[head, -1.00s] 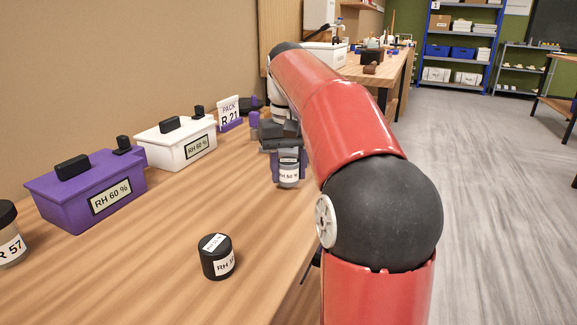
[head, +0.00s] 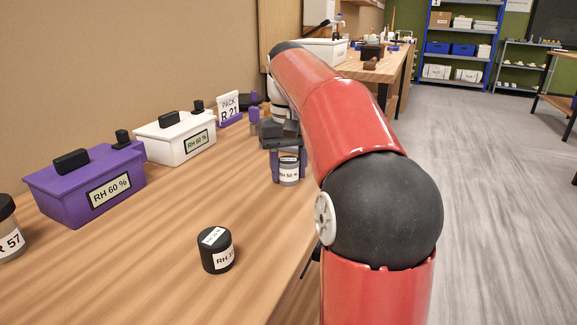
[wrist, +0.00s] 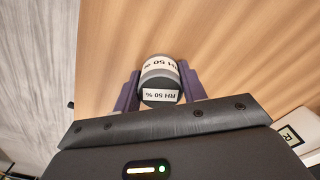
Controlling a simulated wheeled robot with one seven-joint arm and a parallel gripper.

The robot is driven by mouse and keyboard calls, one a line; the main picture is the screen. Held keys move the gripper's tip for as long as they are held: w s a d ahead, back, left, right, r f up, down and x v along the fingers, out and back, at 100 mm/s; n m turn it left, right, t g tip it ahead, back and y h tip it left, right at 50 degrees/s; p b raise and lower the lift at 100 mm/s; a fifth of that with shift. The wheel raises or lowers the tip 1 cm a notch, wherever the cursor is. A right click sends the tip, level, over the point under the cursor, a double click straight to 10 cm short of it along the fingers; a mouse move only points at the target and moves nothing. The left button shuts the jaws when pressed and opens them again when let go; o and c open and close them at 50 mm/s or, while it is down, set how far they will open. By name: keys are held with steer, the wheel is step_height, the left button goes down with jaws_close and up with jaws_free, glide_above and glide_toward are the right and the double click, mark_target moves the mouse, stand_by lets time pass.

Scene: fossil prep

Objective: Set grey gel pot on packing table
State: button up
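The grey gel pot (head: 289,173), with a white "RH 50 %" label, is between the fingers of my gripper (head: 289,168). The wrist view shows the pot (wrist: 160,77) upright, with a finger close against each side of my gripper (wrist: 160,88). The gripper looks shut on it. The pot is over the wooden table (head: 155,265), near its right edge; I cannot tell whether its base touches the top. A "PACK R 21" sign (head: 229,106) stands behind it to the left.
A white "RH 60 %" box (head: 172,145) and a purple one (head: 75,195) stand along the wall. A black-lidded pot (head: 216,250) stands near the front, and another labelled "R 57" (head: 8,238) at far left. Bare table lies between the boxes and my gripper.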

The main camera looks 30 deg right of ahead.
steer(key=o, duration=0.5)
